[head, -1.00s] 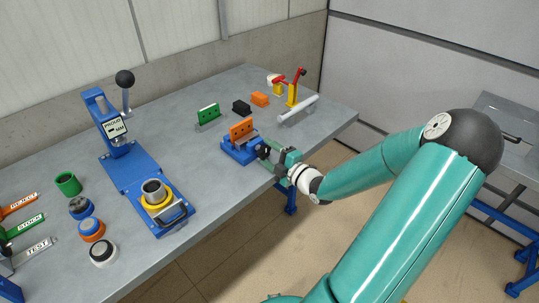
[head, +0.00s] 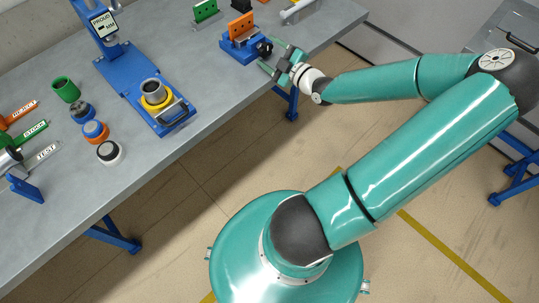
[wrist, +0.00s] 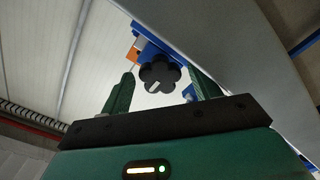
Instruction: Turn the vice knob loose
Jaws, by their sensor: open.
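The blue vice (head: 243,46) stands near the table's front edge in the head view, with an orange block (head: 240,27) upright in its jaws. Its dark lobed knob (head: 265,48) faces my gripper. In the wrist view the black knob (wrist: 160,74) with a pale mark appears between and beyond my two green fingertips. My gripper (wrist: 162,88) is open and empty, with a finger on each side of the knob's outline. In the head view my gripper (head: 273,58) is just right of the knob; I cannot tell whether it touches it.
A blue press base (head: 135,80) with a yellow ring and grey cup stands left of the vice. A green block (head: 205,10) is behind the vice. A green cup (head: 66,90) and several round pieces lie further left. Floor in front of the table is open.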

